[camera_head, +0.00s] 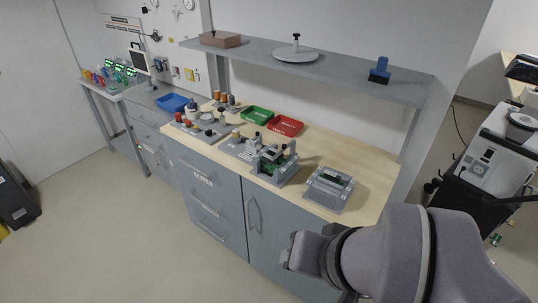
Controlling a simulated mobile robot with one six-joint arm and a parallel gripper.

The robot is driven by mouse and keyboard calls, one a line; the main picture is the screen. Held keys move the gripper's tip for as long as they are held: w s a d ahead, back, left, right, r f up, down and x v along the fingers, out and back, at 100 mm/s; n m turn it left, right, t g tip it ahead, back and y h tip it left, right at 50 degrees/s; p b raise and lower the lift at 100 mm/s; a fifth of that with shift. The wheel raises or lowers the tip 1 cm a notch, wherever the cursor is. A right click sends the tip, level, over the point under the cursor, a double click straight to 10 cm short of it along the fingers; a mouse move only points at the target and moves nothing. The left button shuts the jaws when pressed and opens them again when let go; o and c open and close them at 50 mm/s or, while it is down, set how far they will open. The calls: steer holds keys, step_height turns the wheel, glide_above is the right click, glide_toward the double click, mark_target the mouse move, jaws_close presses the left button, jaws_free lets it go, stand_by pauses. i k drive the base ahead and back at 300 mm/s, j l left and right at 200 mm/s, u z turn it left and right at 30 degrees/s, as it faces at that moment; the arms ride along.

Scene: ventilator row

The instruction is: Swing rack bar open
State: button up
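No part is marked clearly as the rack bar, and I cannot tell which piece it is. A grey fixture (328,188) with a dark slotted middle and raised side pieces sits at the front right of the wooden bench top (368,172). To its left stands a grey holder (285,172) with a green circuit board (270,163) and an upright post. My gripper (291,257) is in front of the bench, lower in the picture than the grey fixture and apart from it. Its fingers are too small and turned to tell whether they are open.
Red (286,126), green (257,114) and blue (172,102) trays stand toward the back and left. A grey shelf (345,77) hangs over the bench. Cabinets (222,203) with handles are below. A ventilator cart (490,150) stands at right. Open floor lies at left.

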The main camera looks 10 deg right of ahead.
mark_target(285, 146)
steer(key=i+j+z, duration=0.15)
steer(key=i, duration=0.45)
steer(key=i+j+z, duration=0.15)
steer(key=i, duration=0.45)
